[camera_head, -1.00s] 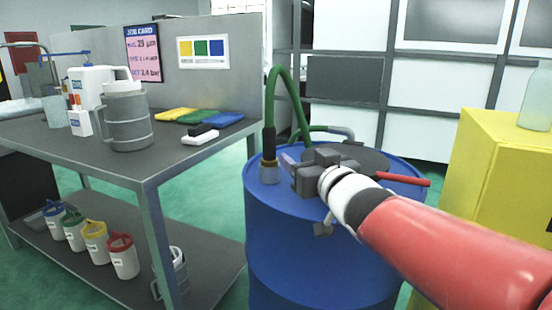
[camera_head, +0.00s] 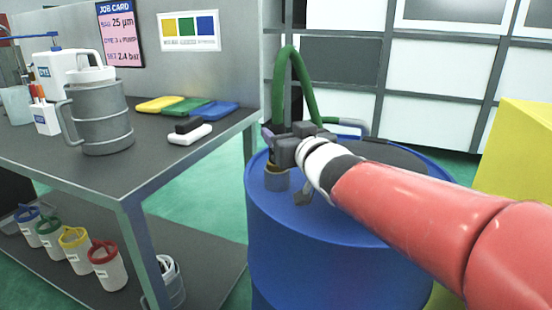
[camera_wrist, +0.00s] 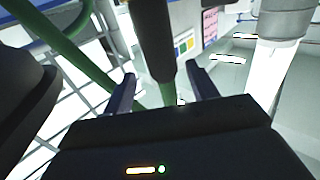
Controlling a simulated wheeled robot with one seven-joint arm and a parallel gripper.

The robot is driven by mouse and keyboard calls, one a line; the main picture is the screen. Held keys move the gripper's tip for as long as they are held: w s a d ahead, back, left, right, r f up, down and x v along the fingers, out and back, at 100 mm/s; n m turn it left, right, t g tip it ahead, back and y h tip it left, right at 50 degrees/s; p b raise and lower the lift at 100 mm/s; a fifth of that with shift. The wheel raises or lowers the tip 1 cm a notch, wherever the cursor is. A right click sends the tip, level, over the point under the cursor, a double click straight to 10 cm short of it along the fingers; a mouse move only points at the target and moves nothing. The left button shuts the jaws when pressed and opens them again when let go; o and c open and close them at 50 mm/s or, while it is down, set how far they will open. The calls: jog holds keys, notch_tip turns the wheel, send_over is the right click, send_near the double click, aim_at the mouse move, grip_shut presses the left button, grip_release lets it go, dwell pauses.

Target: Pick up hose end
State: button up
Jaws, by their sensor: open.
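The green hose (camera_head: 300,85) arches up behind my gripper and comes down at the left part of the blue drum's top. Its lower end is hidden behind my gripper (camera_head: 270,140) in the head view. A brass-and-grey fitting (camera_head: 277,178) shows just below the gripper on the drum top. In the wrist view my gripper (camera_wrist: 163,88) is open, with a finger on each side. A dark cylinder (camera_wrist: 156,40), seemingly the hose end, stands between the fingers with a gap on both sides. Green hose (camera_wrist: 70,55) also crosses the left of the wrist view.
The blue drum (camera_head: 330,270) stands under my arm. A grey workbench (camera_head: 165,170) on the left holds a grey jug (camera_head: 98,120) and coloured pads (camera_head: 185,106). A yellow cabinet (camera_head: 520,160) is at the right. Green floor shows between bench and drum.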

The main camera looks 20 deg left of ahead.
jog(key=x, duration=0.5)
jog(key=shift+s+a+f, duration=0.15)
jog(key=shift+a+f, duration=0.05)
jog(key=shift+f, duration=0.05)
grip_shut()
